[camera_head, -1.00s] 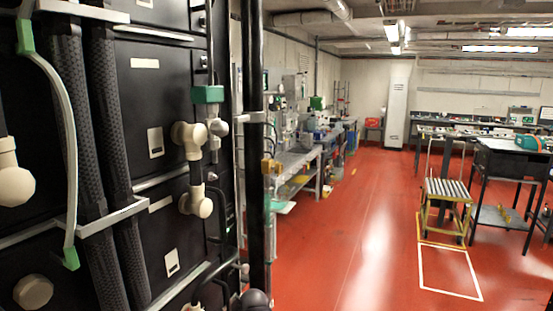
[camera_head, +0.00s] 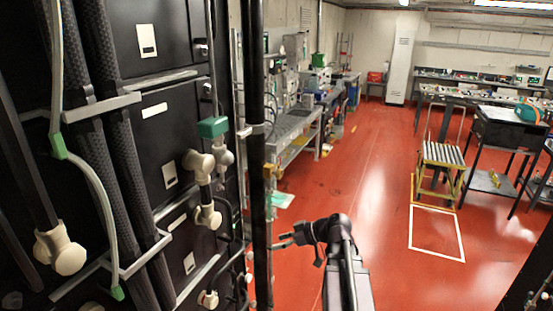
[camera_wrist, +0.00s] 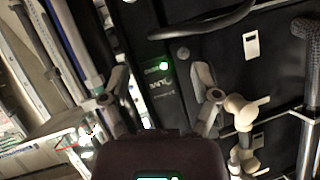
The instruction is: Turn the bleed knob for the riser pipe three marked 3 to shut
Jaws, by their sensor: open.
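Several cream bleed knobs sit on pipes along the black cabinet front in the head view: one low at far left (camera_head: 62,252), one at mid-height (camera_head: 199,165), one just below it (camera_head: 208,216) and one at the bottom (camera_head: 208,298). I cannot read a number 3 on any of them. My gripper (camera_head: 273,241) is open and empty, to the right of these knobs and the black post. In the wrist view my gripper (camera_wrist: 160,92) has its fingers spread before a dark panel; a cream knob (camera_wrist: 240,110) is just right of the right finger, with no clear contact.
A black vertical post (camera_head: 258,150) stands between the cabinet and my arm. Ribbed black hoses (camera_head: 90,130) and a pale green-ended tube (camera_head: 100,185) run down the cabinet. A green light (camera_wrist: 163,65) glows on the panel.

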